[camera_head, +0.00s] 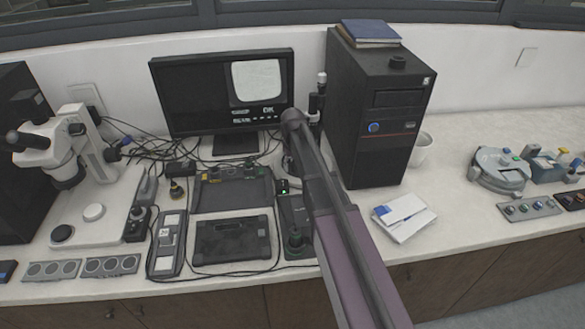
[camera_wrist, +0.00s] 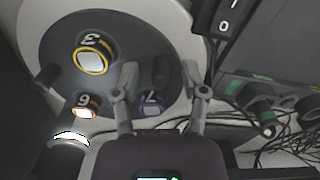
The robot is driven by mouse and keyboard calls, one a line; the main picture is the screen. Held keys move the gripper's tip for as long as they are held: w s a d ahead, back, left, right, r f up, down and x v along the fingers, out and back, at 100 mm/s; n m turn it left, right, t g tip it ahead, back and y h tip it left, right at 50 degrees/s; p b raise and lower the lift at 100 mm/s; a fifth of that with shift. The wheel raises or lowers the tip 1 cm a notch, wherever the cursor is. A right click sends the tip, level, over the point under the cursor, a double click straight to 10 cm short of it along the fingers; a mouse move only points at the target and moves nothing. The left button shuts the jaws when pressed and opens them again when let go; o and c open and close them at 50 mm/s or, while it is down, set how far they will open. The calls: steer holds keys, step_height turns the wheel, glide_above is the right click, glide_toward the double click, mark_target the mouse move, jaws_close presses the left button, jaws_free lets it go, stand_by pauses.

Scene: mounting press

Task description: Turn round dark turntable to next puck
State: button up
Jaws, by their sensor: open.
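The round dark turntable (camera_wrist: 110,45) fills the upper left of the wrist view, on a pale round base. It carries a yellow-ringed puck marked 3 (camera_wrist: 92,58), an orange-ringed puck that reads 6 or 9 (camera_wrist: 86,108), and a purple-ringed puck marked 7 (camera_wrist: 151,106). A dark peg (camera_wrist: 46,78) stands at its left edge. My gripper (camera_wrist: 160,80) is open over its lower right part, one finger on each side of puck 7. I cannot tell whether the fingers touch anything. In the head view I cannot make out the turntable or the fingertips.
In the head view, a monitor (camera_head: 190,85), a computer tower (camera_head: 365,120) and a microscope (camera_head: 60,150) crowd the bench.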

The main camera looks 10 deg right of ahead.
jaws_close()
steer(key=shift+a, duration=0.15)
stand_by(0.4)
steer(key=shift+s, duration=0.1)
